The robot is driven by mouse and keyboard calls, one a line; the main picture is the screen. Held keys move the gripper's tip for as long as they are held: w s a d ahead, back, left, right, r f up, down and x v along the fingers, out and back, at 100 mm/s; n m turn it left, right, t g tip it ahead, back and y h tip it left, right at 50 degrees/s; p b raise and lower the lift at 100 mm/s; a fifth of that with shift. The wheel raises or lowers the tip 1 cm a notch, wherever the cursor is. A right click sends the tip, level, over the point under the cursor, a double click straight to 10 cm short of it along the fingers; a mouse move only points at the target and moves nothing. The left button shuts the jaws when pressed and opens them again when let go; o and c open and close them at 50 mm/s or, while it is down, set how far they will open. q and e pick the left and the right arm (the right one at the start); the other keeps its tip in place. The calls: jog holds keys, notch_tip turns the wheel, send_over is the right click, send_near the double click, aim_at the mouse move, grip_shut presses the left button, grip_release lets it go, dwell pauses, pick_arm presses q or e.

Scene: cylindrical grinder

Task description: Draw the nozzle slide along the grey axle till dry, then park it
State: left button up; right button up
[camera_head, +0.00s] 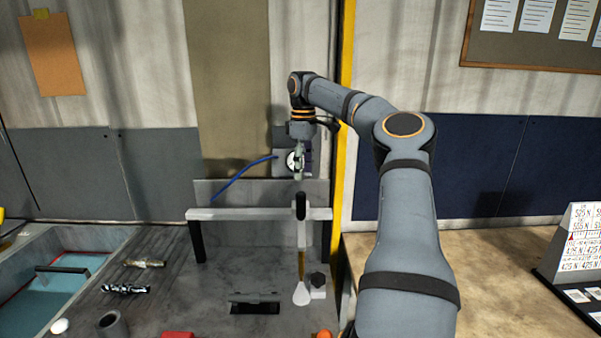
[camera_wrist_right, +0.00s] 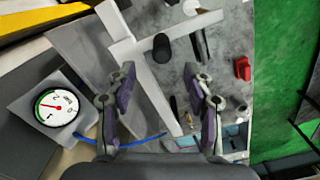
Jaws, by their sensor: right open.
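The nozzle slide (camera_head: 302,233) sits near the right end of a pale horizontal rail (camera_head: 230,214), with a yellowish stem and a white flared tip (camera_head: 302,294) reaching down toward the bench. In the right wrist view its white arm and a dark round knob (camera_wrist_right: 162,48) lie beyond my fingertips, beside the rail (camera_wrist_right: 150,88). My right gripper (camera_head: 299,174) is open and empty above the slide, fingers pointing down; both fingers show apart in the wrist view (camera_wrist_right: 162,88). I cannot clearly make out which part is the grey axle. My left gripper is out of view.
A pressure gauge (camera_head: 292,160) with a blue hose (camera_head: 240,180) stands behind my right gripper. Below are a dark slot (camera_head: 255,304), a red block (camera_head: 178,335) and metal parts (camera_head: 125,288). A teal-lined tray (camera_head: 50,285) is at left; a yellow post (camera_head: 345,120) rises at right.

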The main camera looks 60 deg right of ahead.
aim_at(301, 193)
jog(key=n+p, duration=0.1)
jog(key=p, duration=0.2)
jog(key=r+n+p, duration=0.1)
jog(key=p, duration=0.2)
jog(key=shift+w+n, duration=0.1)
jog(key=shift+n, duration=0.3)
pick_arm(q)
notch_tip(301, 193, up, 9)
pick_arm(e)
jog(key=shift+w+a+f, duration=0.1)
jog(key=shift+f, duration=0.1)
jog(key=shift+w+a+f, duration=0.15)
jog(key=shift+f, duration=0.35)
notch_tip(301, 193, down, 9)
jog(key=b, duration=0.7)
jog(key=shift+f+b, duration=0.2)
jog(key=shift+b, duration=0.15)
jog(key=shift+f+b, duration=0.25)
jog(key=shift+b, duration=0.05)
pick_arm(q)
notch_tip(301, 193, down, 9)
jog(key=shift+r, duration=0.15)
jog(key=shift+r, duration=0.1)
pick_arm(e)
grip_shut()
